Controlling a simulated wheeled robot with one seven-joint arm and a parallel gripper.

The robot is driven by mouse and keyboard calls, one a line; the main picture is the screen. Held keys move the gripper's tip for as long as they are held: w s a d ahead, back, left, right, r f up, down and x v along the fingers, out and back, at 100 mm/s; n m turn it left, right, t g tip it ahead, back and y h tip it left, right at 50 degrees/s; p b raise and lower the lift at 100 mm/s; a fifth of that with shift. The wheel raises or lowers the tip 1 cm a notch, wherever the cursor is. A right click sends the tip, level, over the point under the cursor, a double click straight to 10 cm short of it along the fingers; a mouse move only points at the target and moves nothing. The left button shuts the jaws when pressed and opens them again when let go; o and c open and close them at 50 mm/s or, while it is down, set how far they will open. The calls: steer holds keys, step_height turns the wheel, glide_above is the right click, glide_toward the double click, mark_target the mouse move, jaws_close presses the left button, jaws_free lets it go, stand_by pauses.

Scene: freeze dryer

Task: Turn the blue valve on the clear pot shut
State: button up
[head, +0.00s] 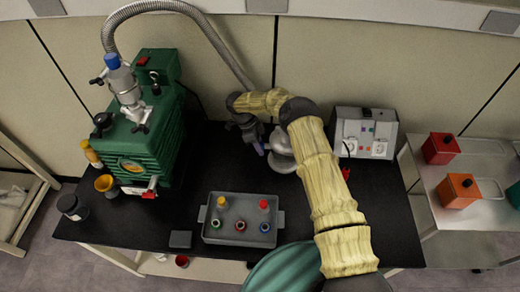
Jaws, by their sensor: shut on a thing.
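The clear pot (283,160) shows as a pale, rounded, domed vessel on the black bench, left of my arm and partly covered by it. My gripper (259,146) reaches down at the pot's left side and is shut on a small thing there. A bluish-purple bit shows at the fingertips, which looks like the blue valve; the grip hides most of it. I cannot tell from this view how far the valve is turned.
A green vacuum pump (155,140) with a ribbed metal hose stands at the left. A grey tray (218,238) with several coloured vials sits at the front. A grey control box (366,130) stands behind my arm. A side cart (462,215) holds red and orange containers.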

stand_by(0.3)
steer(key=shift+d, duration=0.15)
steer(key=o, duration=1)
steer(key=shift+w, duration=0.1)
steer(key=shift+a, duration=0.2)
